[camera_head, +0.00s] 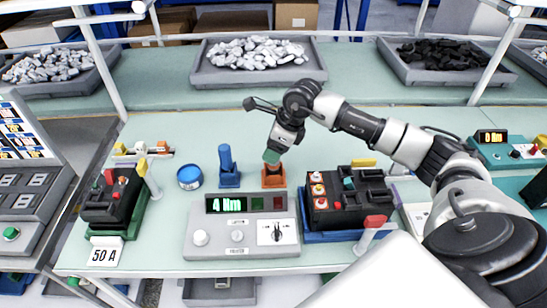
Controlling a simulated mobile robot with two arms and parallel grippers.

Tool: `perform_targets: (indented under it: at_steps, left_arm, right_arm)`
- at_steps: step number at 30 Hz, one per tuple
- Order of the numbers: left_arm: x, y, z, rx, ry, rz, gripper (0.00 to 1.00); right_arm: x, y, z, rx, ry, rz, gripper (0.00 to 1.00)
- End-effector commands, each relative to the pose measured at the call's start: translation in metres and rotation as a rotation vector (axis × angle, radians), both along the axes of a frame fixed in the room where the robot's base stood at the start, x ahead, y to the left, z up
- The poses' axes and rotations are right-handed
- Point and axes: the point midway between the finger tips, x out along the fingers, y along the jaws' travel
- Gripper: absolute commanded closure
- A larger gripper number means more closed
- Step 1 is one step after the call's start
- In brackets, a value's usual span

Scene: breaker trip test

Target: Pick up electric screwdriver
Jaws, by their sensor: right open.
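A blue upright tool (226,157), which looks like an electric screwdriver, stands in a blue holder (229,180). To its right is an orange holder (273,182) with a dark part in it, mostly covered by my right gripper (272,157). My right gripper points down just above the orange holder, its greenish tips close to the dark part. It is open; I cannot tell whether its fingers are around that part or touching it. My left gripper is not in view.
A torque unit reading 4 Nm (238,237) stands in front of the holders. Breaker fixtures stand left (112,200) and right (345,200). A blue round tin (189,177) sits left of the blue holder. Grey part trays (258,75) line the back shelf. The mat's middle back is clear.

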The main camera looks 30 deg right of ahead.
Motion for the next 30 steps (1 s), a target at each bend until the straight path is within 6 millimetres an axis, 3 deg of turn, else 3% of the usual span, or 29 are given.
perform_targets:
  at_steps: [3,12,24,30]
  left_arm:
    - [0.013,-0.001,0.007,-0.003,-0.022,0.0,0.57]
    - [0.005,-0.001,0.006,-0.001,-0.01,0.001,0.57]
    - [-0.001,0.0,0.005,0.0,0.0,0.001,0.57]
    - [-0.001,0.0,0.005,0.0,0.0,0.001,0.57]
  right_arm:
    - [0.004,0.004,-0.012,0.002,0.001,0.001,0.35]
    - [0.006,0.005,-0.018,0.0,-0.001,0.001,0.35]
    - [0.006,0.005,-0.016,0.002,-0.004,0.001,0.92]
    - [0.006,0.005,-0.015,0.001,-0.004,0.0,0.92]
